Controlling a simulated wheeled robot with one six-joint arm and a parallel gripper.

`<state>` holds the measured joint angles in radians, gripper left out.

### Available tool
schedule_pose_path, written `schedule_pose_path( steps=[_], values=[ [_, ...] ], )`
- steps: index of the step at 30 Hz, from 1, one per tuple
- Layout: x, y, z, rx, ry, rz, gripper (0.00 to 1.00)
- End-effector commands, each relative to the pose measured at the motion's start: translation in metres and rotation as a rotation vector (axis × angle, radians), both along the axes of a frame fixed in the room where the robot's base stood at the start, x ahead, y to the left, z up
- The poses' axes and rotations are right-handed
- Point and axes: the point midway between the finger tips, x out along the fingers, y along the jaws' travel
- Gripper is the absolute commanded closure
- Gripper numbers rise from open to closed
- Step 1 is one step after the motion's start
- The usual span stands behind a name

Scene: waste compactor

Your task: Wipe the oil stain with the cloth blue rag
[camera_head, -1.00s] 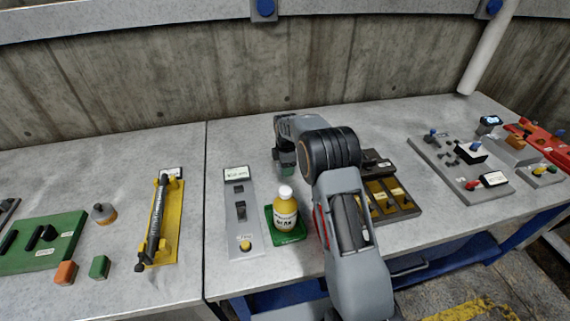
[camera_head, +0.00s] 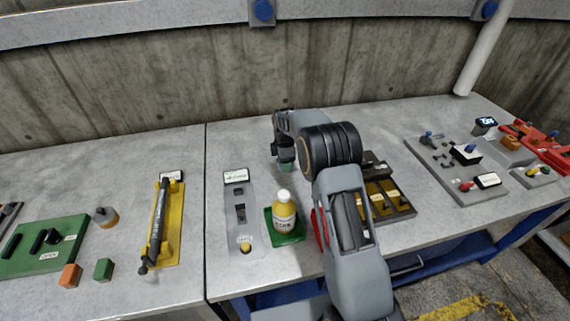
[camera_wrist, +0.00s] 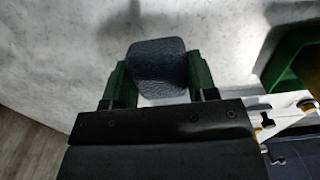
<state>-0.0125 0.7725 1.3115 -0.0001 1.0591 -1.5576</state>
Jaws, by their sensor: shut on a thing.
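The dark blue rag (camera_wrist: 158,66) shows in the wrist view, between the two green fingers of my gripper (camera_wrist: 160,78). The gripper is shut on it, with the grey tabletop beneath. I cannot tell whether the rag touches the table. In the head view my gripper (camera_head: 286,158) is over the middle of the workbench, behind and beside the yellow bottle, and the rag cannot be made out there. No oil stain can be clearly made out; my arm covers part of the bench.
A yellow bottle (camera_head: 284,212) stands on a green tray (camera_head: 289,240) left of my arm. A grey switch panel (camera_head: 233,218) lies left of it. A brown box with yellow compartments (camera_head: 402,211) lies right of my arm. The rear of the bench is largely clear.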

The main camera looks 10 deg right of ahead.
Motion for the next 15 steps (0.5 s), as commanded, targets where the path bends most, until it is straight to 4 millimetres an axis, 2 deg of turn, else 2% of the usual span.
schedule_pose_path(
  steps=[1, 5, 15],
  values=[
    [0.000, 0.000, 0.010, 0.000, -0.001, 0.000, 0.66],
    [0.000, 0.000, 0.020, 0.000, -0.001, 0.000, 0.66],
    [0.000, 0.000, 0.021, 0.000, 0.000, 0.000, 0.66]
  ],
)
